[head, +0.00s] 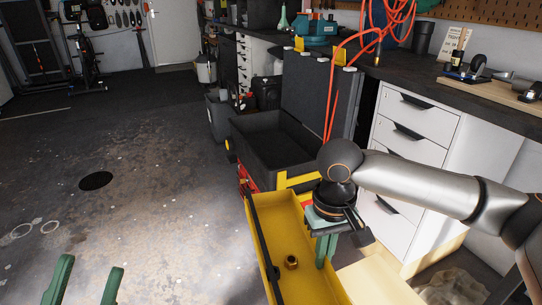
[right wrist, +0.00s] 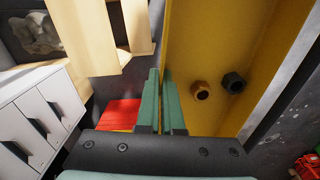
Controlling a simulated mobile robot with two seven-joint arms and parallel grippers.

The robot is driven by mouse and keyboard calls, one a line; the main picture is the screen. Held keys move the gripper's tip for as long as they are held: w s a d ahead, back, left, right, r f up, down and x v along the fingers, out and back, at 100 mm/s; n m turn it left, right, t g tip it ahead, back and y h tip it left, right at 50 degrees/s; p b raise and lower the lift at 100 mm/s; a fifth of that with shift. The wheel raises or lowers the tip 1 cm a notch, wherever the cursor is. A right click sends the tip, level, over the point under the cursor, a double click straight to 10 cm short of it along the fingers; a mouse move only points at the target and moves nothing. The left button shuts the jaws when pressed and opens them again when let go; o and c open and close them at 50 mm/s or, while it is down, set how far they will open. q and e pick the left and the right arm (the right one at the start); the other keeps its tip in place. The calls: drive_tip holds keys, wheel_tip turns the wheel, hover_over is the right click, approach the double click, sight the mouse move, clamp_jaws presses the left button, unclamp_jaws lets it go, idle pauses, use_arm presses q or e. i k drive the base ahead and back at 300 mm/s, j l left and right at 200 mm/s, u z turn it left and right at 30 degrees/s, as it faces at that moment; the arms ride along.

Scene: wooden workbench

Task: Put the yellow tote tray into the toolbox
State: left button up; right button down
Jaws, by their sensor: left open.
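The yellow tote tray (head: 263,213) is in the lower middle of the head view, with a brass nut (head: 292,262) inside. The right wrist view shows its yellow floor (right wrist: 205,45) with the brass nut (right wrist: 201,90) and a dark nut (right wrist: 233,82). My right gripper (head: 326,247) has its green fingers closed on the tray's side wall, one on each side (right wrist: 163,85). The black toolbox (head: 255,152) stands open just beyond the tray, its lid upright and its visible interior empty. My left gripper (head: 92,264) is open and empty at the bottom left.
White drawer cabinets (head: 412,135) under the dark workbench (head: 500,103) stand to the right. An orange hose (head: 333,95) hangs down by the toolbox lid. A pale wooden piece (head: 380,285) lies right of the tray.

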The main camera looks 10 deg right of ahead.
sight(279, 154)
drive_tip(key=i+j, duration=0.1)
drive_tip(key=j, duration=0.2)
drive_tip(key=i+j+z, duration=0.1)
drive_tip(key=j, duration=0.25)
drive_tip(key=i+j+z, duration=0.15)
drive_tip(key=i+j, duration=0.3)
drive_tip(key=j, duration=0.15)
drive_tip(key=i+j+z, duration=0.15)
drive_tip(key=i+j, duration=0.35)
drive_tip(key=i, duration=0.15)
drive_tip(key=i+j+z, duration=0.2)
drive_tip(key=i, duration=0.7)
drive_tip(key=i+l+z, duration=0.1)
drive_tip(key=i+l, duration=0.35)
drive_tip(key=i, duration=0.5)
